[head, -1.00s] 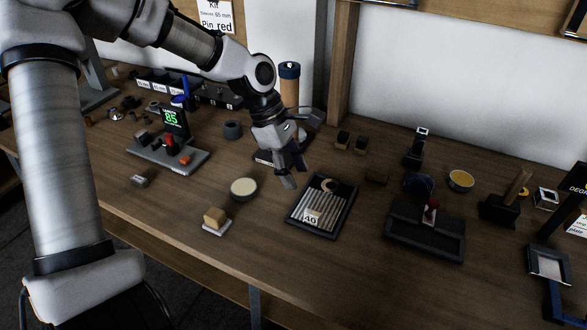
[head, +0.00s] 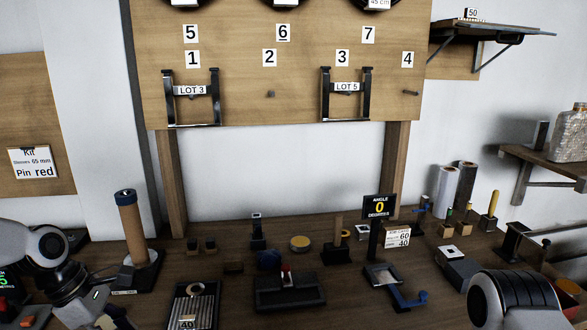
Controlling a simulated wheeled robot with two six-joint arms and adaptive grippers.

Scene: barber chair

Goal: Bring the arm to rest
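My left arm comes in at the lower left of the head view. Its gripper (head: 108,316) is at the bottom edge, left of the dark tray with light rods (head: 190,304). Its fingers are mostly cut off by the frame, so I cannot tell whether they are open or shut, and I see nothing held. A rounded grey and black link of my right arm (head: 515,300) shows at the lower right. My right gripper is out of view.
The bench holds a brown cylinder on a stand (head: 132,225), a black fixture (head: 289,293), an angle display (head: 379,207) and a blue-handled tool (head: 408,298). A wooden board with numbered hooks and two black frames (head: 192,98) hangs behind. Shelves (head: 495,38) project at right.

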